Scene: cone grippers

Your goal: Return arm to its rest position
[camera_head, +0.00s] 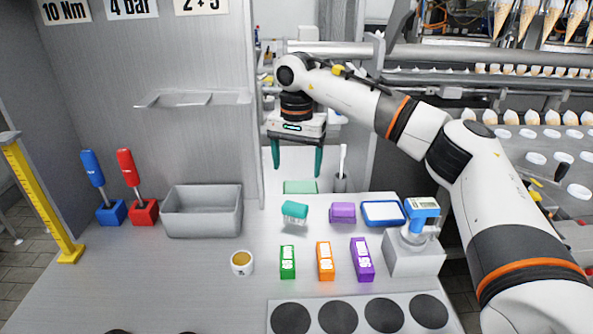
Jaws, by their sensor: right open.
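My right arm reaches in from the right side and arches over the back of the worktop. Its gripper (294,168) points down with two teal fingers spread apart, and nothing shows between them. It hangs above the back of the worktop, over a flat green block (300,187). A teal block (294,212) sits in front of it, apart from the fingers. My left gripper is not in the picture.
A grey bin (203,211) and blue (111,212) and red (144,212) tool holders stand left. Green (287,262), orange (325,261) and purple (362,260) boxes stand in front. A blue-topped device (421,209) stands right. The left front worktop is clear.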

